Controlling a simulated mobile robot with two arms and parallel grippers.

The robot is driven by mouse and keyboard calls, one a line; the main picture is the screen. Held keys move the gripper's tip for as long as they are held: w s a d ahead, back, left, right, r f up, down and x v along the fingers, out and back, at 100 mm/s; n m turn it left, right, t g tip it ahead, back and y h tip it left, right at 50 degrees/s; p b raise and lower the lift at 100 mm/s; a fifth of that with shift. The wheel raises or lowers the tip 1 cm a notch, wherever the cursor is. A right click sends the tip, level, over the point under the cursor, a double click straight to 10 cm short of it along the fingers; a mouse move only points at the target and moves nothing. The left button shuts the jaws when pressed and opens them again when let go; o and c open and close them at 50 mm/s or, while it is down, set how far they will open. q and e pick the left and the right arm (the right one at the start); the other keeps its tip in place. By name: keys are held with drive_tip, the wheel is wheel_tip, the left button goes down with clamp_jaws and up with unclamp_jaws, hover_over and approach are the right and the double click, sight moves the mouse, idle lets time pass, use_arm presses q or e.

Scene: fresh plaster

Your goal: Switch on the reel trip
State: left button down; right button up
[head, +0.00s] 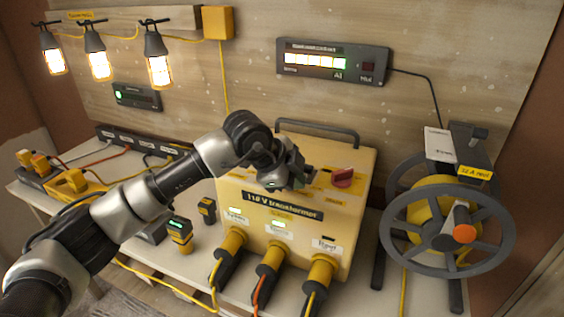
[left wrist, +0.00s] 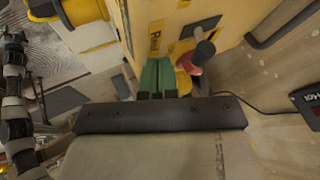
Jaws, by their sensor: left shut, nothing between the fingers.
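The cable reel (head: 447,222) stands at the right of the bench, with a grey box (head: 470,158) on top that carries a yellow label and a small dark switch (head: 478,132). The yellow 110 V transformer (head: 262,182) stands to its left. My left gripper (head: 303,178) is shut and empty at the transformer's upper panel, left of a red knob (head: 342,177), and hides part of the panel. In the left wrist view its green fingertips (left wrist: 157,72) are close beside the red and dark knob (left wrist: 195,62); I cannot tell whether they touch. The small panel labels are not readable.
Yellow plugs (head: 272,257) with cables stick out of the transformer's front. A grey handle (head: 318,131) arches over its back. A lit meter (head: 332,62) and festoon lamps (head: 158,69) are on the wall. Small testers (head: 180,232) stand left of the transformer.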

sight(308, 173)
use_arm(q)
drive_tip(key=shift+w+d+r+p, duration=0.1)
drive_tip(key=shift+w+d+p, duration=0.15)
drive_tip(key=shift+w, duration=0.5)
drive_tip(key=shift+w+d+p, duration=0.2)
drive_tip(key=shift+w, duration=0.5)
drive_tip(key=shift+r, duration=0.1)
